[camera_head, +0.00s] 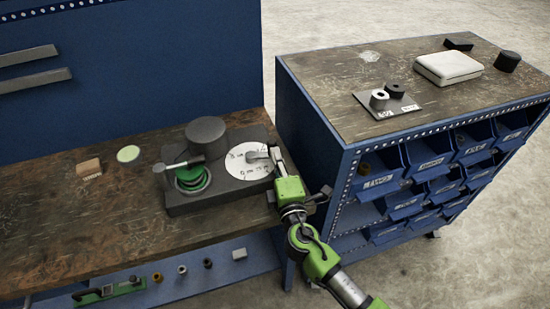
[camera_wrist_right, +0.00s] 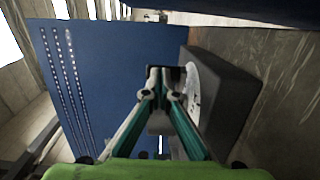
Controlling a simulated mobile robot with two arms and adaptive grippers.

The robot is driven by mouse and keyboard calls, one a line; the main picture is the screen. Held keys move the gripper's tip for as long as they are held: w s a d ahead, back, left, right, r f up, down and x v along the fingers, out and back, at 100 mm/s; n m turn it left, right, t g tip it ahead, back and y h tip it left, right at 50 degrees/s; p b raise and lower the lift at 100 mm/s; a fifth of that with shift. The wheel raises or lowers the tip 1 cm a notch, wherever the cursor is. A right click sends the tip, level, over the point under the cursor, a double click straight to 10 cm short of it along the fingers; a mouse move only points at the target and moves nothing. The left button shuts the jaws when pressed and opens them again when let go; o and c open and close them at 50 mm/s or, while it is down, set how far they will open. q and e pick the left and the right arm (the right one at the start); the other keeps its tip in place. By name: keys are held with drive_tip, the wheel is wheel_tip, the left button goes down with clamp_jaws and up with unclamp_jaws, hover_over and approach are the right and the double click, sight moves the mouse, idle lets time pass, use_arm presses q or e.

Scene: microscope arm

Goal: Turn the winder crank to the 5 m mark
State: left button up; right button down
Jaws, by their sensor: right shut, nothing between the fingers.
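The winder (camera_head: 230,185) is a dark grey block on the wooden bench, with a grey drum and a green spool (camera_head: 192,178) at its left. Its white dial (camera_head: 243,168) with black marks is on the right end; the writing is too small to read. A grey crank piece (camera_head: 257,154) lies over the dial's upper right. My right gripper (camera_head: 277,156) is shut and empty at the dial's right edge, close beside the crank; contact cannot be told. In the right wrist view, the shut fingertips (camera_wrist_right: 164,78) are beside the dial (camera_wrist_right: 192,88). My left gripper is out of view.
A blue cabinet (camera_head: 325,130) with bins stands close to the right of my right gripper. On its top are a white case (camera_head: 448,67) and a plate (camera_head: 388,105) with small parts. A wooden block (camera_head: 88,169) and a pale green disc (camera_head: 128,154) lie left of the winder.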

drive_tip(key=shift+w+d, duration=0.1)
drive_tip(key=shift+w, duration=0.1)
drive_tip(key=shift+w+d+f+b, duration=0.1)
drive_tip(key=shift+w+d+b, duration=0.05)
drive_tip(key=shift+w+b, duration=0.35)
drive_tip(key=shift+w+d+b, duration=0.15)
drive_tip(key=shift+w+b, duration=0.2)
drive_tip(key=shift+w, duration=0.1)
drive_tip(key=shift+w+b, duration=0.55)
drive_tip(key=shift+w, duration=0.45)
drive_tip(key=shift+w+a+b, duration=0.25)
drive_tip(key=shift+w+b, duration=0.2)
drive_tip(key=shift+w, duration=0.4)
drive_tip(key=shift+w+a+b, duration=0.2)
drive_tip(key=shift+w+b, duration=0.25)
drive_tip(key=shift+w, duration=0.35)
